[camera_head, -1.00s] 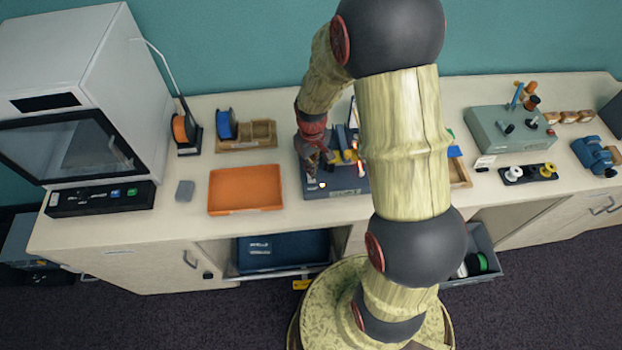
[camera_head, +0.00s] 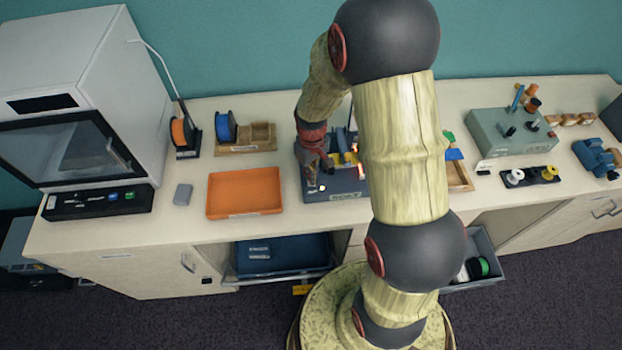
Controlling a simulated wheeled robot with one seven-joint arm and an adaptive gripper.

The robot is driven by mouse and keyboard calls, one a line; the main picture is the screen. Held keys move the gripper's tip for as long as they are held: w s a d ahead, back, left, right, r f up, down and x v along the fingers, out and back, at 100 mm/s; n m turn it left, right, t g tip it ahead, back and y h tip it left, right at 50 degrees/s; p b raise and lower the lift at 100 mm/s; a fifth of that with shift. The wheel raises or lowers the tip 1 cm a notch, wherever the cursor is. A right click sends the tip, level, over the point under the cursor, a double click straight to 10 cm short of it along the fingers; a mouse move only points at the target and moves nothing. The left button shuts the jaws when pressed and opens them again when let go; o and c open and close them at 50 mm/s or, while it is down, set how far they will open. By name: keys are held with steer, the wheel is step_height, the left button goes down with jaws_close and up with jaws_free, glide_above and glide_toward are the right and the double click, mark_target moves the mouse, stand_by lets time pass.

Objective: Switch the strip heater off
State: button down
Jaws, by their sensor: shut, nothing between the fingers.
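The strip heater (camera_head: 345,188) is a dark blue-grey unit with yellow parts and an orange glow, in the middle of the bench in the head view. A small light spot shows on its front left, close to my gripper. My gripper (camera_head: 318,175) is shut and empty, pointing down at the heater's left front part. Whether it touches the heater cannot be told. My arm hides the heater's right side, and my gripper hides part of its left side. The switch itself cannot be made out clearly.
An orange tray (camera_head: 244,193) lies left of the heater, with a small grey block (camera_head: 183,194) beside it. Spools and a wooden holder (camera_head: 262,138) stand behind the tray. A green-grey box (camera_head: 511,131) stands at the right. An open drawer (camera_head: 484,247) juts out below.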

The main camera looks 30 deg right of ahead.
steer(key=shift+f+b, duration=0.75)
steer(key=shift+f, duration=0.35)
stand_by(1.2)
steer(key=shift+r+p, duration=2.5)
steer(key=shift+r, duration=1.05)
